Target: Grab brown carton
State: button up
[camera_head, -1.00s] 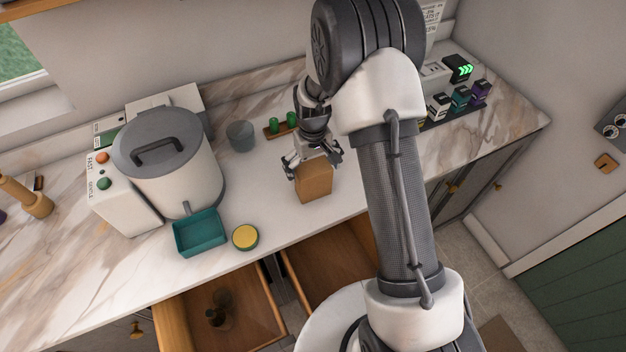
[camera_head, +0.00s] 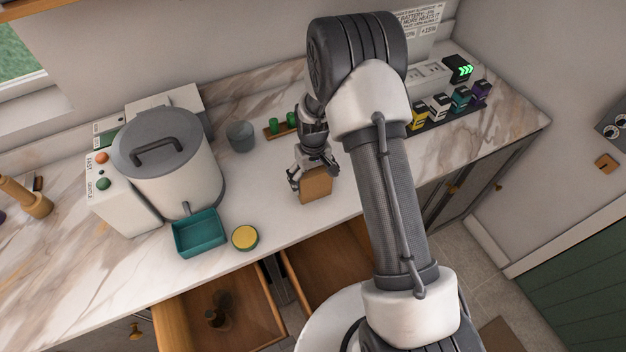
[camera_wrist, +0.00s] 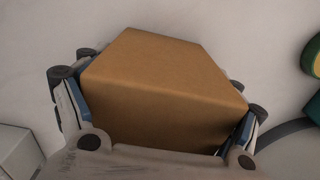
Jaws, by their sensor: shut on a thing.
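The brown carton (camera_head: 316,186) is near the front edge of the counter, below my gripper (camera_head: 312,177) in the head view. In the wrist view the carton (camera_wrist: 165,85) fills the space between the two fingers, with blue pads against its left and right sides. My gripper (camera_wrist: 160,125) is shut on it. The carton's underside is hidden, so I cannot tell whether it touches the counter.
A teal tray (camera_head: 200,234) and a yellow-topped round tin (camera_head: 245,238) lie to the left. A grey cup (camera_head: 240,136) and a wooden rack with green pieces (camera_head: 280,127) stand behind. Open drawers (camera_head: 222,312) jut out below the counter. A large lidded pot (camera_head: 168,165) stands left.

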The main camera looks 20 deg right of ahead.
jog(key=c, duration=0.3)
